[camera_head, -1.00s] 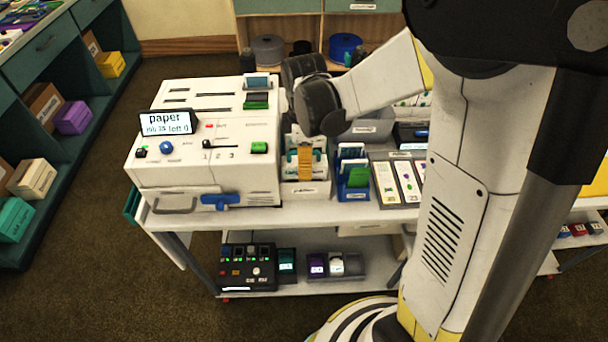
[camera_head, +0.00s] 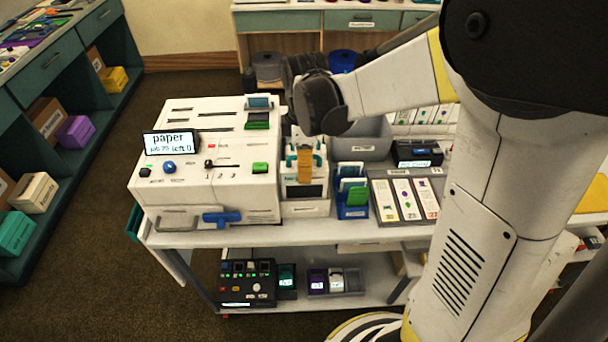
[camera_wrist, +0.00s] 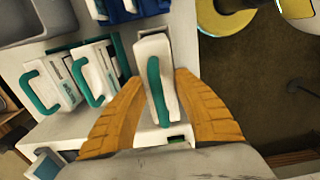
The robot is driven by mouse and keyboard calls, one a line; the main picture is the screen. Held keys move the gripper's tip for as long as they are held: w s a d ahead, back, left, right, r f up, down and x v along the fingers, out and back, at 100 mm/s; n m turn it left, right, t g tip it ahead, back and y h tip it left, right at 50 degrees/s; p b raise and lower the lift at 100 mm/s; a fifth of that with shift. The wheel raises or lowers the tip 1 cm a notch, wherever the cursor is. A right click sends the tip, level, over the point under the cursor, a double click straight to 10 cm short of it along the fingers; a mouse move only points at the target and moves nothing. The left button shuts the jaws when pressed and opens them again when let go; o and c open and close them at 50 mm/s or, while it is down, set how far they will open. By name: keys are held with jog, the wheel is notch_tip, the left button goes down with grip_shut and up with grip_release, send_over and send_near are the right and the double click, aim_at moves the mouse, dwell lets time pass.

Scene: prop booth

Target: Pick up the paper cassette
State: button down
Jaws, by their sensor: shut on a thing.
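My gripper (camera_wrist: 160,105) has orange fingers shut on the sides of a white cassette with a teal handle (camera_wrist: 155,85), taken to be the paper cassette. In the head view, my gripper (camera_head: 305,165) points down over the white holder (camera_head: 305,208) beside the machine. The cassette's white body with a dark front panel (camera_head: 303,191) shows below the fingers, upright. I cannot tell whether it is clear of the holder. Two similar white cassettes with teal handles (camera_wrist: 48,92) (camera_wrist: 97,75) stand to its left in the wrist view.
The white machine (camera_head: 205,200) with a "paper" screen (camera_head: 171,142) stands close on the left. A blue rack (camera_head: 352,208) with cards and a grey tray of labelled panels (camera_head: 405,218) are on the right. A grey bin (camera_head: 362,145) stands behind.

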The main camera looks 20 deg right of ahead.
notch_tip(320, 180, up, 23)
jog(key=p, duration=0.6)
jog(key=shift+f, duration=0.15)
